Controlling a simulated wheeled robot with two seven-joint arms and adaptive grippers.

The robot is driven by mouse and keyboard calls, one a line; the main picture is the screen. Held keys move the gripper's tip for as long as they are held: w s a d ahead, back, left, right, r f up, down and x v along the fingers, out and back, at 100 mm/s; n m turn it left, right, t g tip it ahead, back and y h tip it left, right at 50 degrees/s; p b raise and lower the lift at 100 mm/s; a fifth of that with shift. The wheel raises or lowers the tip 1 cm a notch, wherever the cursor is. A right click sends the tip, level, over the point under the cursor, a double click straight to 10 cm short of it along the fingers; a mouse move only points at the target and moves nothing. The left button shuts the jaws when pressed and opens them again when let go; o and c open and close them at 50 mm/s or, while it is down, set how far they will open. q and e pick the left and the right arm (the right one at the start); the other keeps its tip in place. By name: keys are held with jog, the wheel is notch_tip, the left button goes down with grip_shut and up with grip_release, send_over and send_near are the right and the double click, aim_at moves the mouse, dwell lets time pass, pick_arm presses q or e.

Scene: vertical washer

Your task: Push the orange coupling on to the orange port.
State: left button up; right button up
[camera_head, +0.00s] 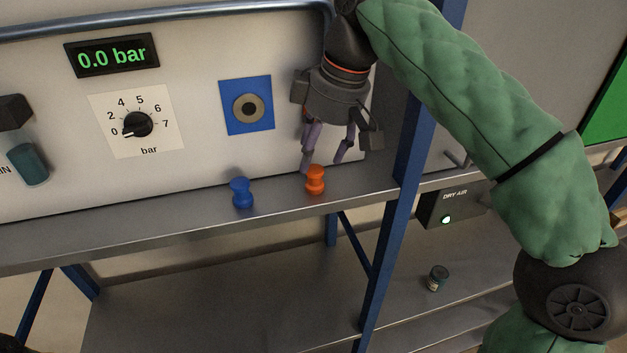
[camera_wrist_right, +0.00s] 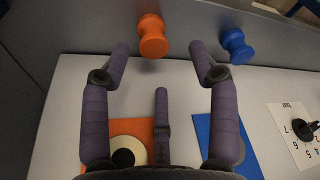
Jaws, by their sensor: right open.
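The orange coupling (camera_head: 315,180) stands upright on the metal shelf below the panel; it also shows in the right wrist view (camera_wrist_right: 152,37). My right gripper (camera_head: 326,160) is open and empty, its fingers pointing down just above and behind the coupling. In the wrist view the coupling lies just beyond the spread fingertips (camera_wrist_right: 160,50), with no contact visible. The orange port (camera_wrist_right: 130,130) is on the panel, partly covered by the fingers in the wrist view. In the head view my right gripper hides nearly all of it. My left gripper is not in view.
A blue coupling (camera_head: 241,192) stands on the shelf left of the orange one, below the blue port (camera_head: 247,106). A pressure dial (camera_head: 137,124) and a display reading 0.0 bar (camera_head: 111,56) are further left. A blue post (camera_head: 407,160) rises close on the right.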

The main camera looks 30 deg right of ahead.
aim_at(317, 169)
jog(key=shift+w+d+f, duration=0.1)
jog(key=shift+w+d, duration=0.05)
jog(key=shift+d, duration=0.1)
jog(key=shift+a+f, duration=0.1)
jog(key=shift+f, duration=0.2)
jog(key=x, duration=0.4)
jog(key=shift+s+d+f, duration=0.15)
jog(key=shift+s+d, duration=0.15)
jog(key=shift+s, duration=0.05)
jog(key=shift+w+a+f, duration=0.1)
jog(key=shift+f, duration=0.15)
jog(key=c, duration=1.1)
